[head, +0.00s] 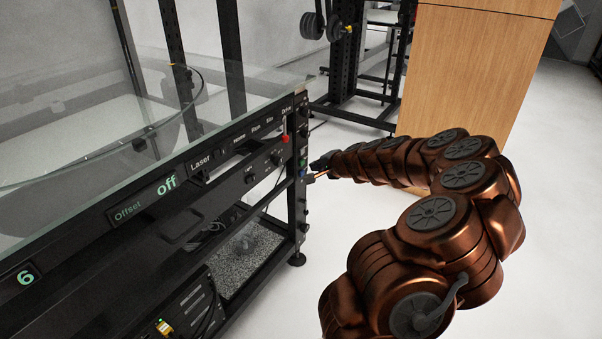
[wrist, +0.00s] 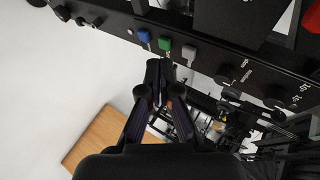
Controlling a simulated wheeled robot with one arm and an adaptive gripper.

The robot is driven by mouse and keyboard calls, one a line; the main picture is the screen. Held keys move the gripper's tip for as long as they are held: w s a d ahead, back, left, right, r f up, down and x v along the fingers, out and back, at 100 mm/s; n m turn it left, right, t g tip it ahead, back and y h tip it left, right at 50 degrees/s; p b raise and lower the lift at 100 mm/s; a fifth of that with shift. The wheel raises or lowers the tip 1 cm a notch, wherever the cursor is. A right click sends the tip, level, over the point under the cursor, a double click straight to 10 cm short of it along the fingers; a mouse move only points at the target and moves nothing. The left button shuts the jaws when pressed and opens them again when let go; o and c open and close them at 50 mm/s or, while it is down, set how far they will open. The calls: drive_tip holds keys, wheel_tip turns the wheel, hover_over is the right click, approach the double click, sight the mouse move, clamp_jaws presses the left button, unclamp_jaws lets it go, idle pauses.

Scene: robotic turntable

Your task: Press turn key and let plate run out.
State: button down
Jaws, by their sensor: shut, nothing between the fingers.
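My gripper (head: 318,168) is shut and empty at the panel's right end in the head view. A blue key (wrist: 144,35), a green key (wrist: 165,44) and a grey key (wrist: 188,52) sit side by side on the black panel. The tips are just below the green key; I cannot tell whether they touch it. The key labels are too small to read. The round plate's thin rim (head: 203,83) shows behind the glass in the head view; whether it is turning cannot be told.
A wooden cabinet (head: 480,70) stands behind my arm. The pale floor (head: 300,310) is clear beside the frame.

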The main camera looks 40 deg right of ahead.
sight(302, 163)
drive_tip(key=s+d+f+m+h+b, duration=0.1)
drive_tip(key=s+d+f+m, duration=0.1)
drive_tip(key=d+f, duration=0.3)
drive_tip(key=shift+d+f+h, duration=0.15)
drive_tip(key=shift+d+h, duration=0.25)
drive_tip(key=shift+d, duration=0.4)
drive_tip(key=shift+s, duration=0.1)
drive_tip(key=w+a, duration=0.2)
drive_tip(key=w, duration=0.6)
drive_tip(key=shift+w+a, duration=0.25)
drive_tip(key=shift+w+a, duration=0.1)
idle(0.7)
drive_tip(key=shift+w, duration=0.3)
